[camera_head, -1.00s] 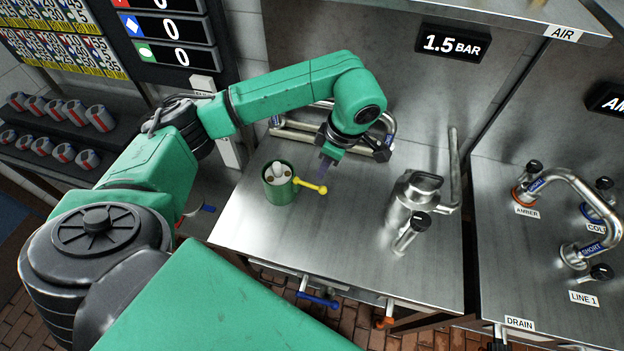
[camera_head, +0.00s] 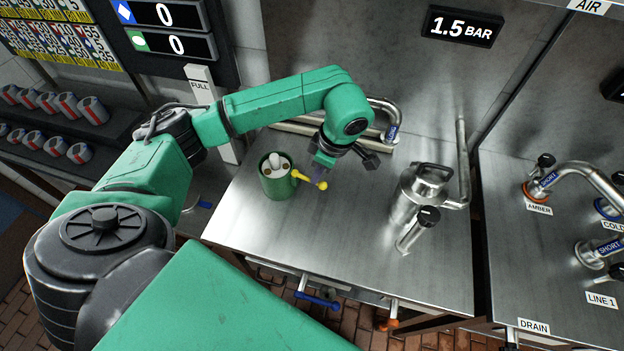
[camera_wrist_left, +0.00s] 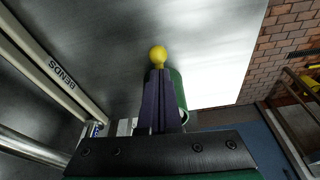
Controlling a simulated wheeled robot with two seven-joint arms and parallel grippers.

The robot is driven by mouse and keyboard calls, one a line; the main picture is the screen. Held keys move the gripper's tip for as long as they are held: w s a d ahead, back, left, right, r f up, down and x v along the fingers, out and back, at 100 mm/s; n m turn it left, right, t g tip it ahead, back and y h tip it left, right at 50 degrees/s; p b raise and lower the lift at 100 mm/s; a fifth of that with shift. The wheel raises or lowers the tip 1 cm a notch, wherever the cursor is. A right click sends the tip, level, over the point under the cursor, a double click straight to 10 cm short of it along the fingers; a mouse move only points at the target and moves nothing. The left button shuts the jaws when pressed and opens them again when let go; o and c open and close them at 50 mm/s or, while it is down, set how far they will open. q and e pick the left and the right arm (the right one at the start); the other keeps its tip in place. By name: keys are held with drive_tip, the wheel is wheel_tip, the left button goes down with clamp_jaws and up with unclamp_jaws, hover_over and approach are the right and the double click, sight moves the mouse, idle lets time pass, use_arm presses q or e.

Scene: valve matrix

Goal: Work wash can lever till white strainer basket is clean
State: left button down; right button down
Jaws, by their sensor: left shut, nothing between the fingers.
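The wash can (camera_head: 277,180) is a green cylinder standing upright on the steel worktop. White rounded shapes (camera_head: 276,163) show in its open top; I cannot tell how clean they are. Its yellow lever (camera_head: 306,178) sticks out to the right and ends in a ball (camera_head: 322,185). My left gripper (camera_head: 319,174) is shut and empty, right at the ball end of the lever. In the left wrist view the shut purple fingers (camera_wrist_left: 158,92) point at the yellow ball (camera_wrist_left: 158,56), and the green can (camera_wrist_left: 178,90) is partly hidden behind them. I cannot tell whether they touch the ball. My right gripper is not in view.
A steel jug-like vessel (camera_head: 422,188) with a black-knobbed valve (camera_head: 428,215) stands to the right. A bent pipe (camera_head: 388,112) lies behind my left gripper. The worktop (camera_head: 340,240) in front is clear. Blue (camera_head: 318,299) and orange handles (camera_head: 388,324) hang below its front edge.

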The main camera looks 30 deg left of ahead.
use_arm(q)
wheel_tip(320, 180, down, 3)
drive_tip(key=shift+r+b, duration=0.1)
drive_tip(key=shift+b, duration=0.85)
drive_tip(key=shift+r+p, duration=0.3)
drive_tip(key=shift+p, duration=0.05)
drive_tip(key=d, duration=0.1)
drive_tip(key=d+r, duration=0.1)
drive_tip(key=shift+w+d, duration=0.2)
drive_tip(key=shift+d, duration=0.35)
drive_tip(key=shift+r, duration=0.1)
drive_tip(key=v, duration=1.4)
drive_tip(key=shift+d+r+p, duration=0.15)
drive_tip(key=shift+p, duration=0.15)
